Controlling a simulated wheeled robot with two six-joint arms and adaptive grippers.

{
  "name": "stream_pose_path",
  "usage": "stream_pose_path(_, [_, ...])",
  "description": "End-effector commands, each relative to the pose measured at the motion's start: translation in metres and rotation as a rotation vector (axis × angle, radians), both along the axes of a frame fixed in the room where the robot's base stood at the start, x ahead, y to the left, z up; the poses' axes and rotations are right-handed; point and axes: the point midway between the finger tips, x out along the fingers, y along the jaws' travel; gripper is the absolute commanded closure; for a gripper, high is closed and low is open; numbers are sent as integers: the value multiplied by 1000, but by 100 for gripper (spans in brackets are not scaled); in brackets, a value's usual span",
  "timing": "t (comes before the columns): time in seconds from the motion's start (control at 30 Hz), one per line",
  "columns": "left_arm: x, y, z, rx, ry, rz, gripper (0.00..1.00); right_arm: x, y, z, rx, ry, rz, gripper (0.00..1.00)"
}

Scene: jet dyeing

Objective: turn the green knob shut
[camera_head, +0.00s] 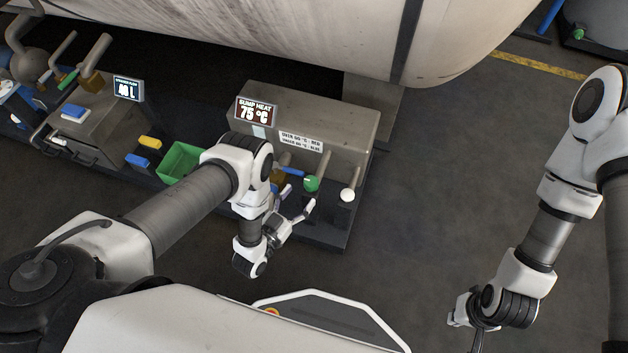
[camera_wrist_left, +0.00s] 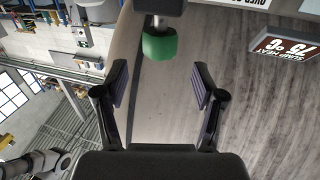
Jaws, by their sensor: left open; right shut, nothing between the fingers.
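The green knob (camera_head: 311,184) sits on the end of a short stem at the front of the grey metal box, between a blue-handled valve and a white ball knob (camera_head: 347,195). In the left wrist view the green knob (camera_wrist_left: 159,46) is ahead of the fingers, near the top centre. My left gripper (camera_head: 300,215) is open, just below and left of the knob; its fingers (camera_wrist_left: 160,85) are spread and the knob lies beyond their tips, not between them. My right gripper (camera_head: 462,318) is low at the right, far from the knob; its fingers are small and partly hidden.
The grey box (camera_head: 345,115) carries a "SUMP HEAT 75 °C" display (camera_head: 256,111) and a printed label (camera_head: 301,140). A green bin (camera_head: 180,162), a yellow block (camera_head: 150,142) and a blue block (camera_head: 137,160) are left of it. Dark floor between my arms is clear.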

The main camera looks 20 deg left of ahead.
Motion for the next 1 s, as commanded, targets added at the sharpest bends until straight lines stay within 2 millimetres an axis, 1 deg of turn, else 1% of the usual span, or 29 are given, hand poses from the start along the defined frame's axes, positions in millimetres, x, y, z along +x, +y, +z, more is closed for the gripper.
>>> stream_pose_path(0.03, [7,-3,-11,-1,-2,-2,31,0,0,-22,0,0,0,100])
stream_pose_path(0.07, [11,-4,-11,-1,-2,-2,31,0,0,-29,0,0,0,100])
stream_pose_path(0.2, [37,-12,-12,0,-4,-2,31,0,0,-61,0,0,0,100])
stream_pose_path(0.4, [51,-16,-13,-2,-1,-2,31,0,0,-103,0,0,0,100])
stream_pose_path(0.53, [56,-17,-11,-2,-2,-2,31,0,0,-128,0,0,0,100])
stream_pose_path(0.6, [58,-18,-9,-2,-2,-2,31,0,0,-137,0,0,0,100])
stream_pose_path(0.7, [60,-19,-5,0,-1,-2,31,1,0,-143,0,0,0,100])
stream_pose_path(1.0, [60,-19,0,0,0,-1,31,1,0,-143,0,-1,0,100])
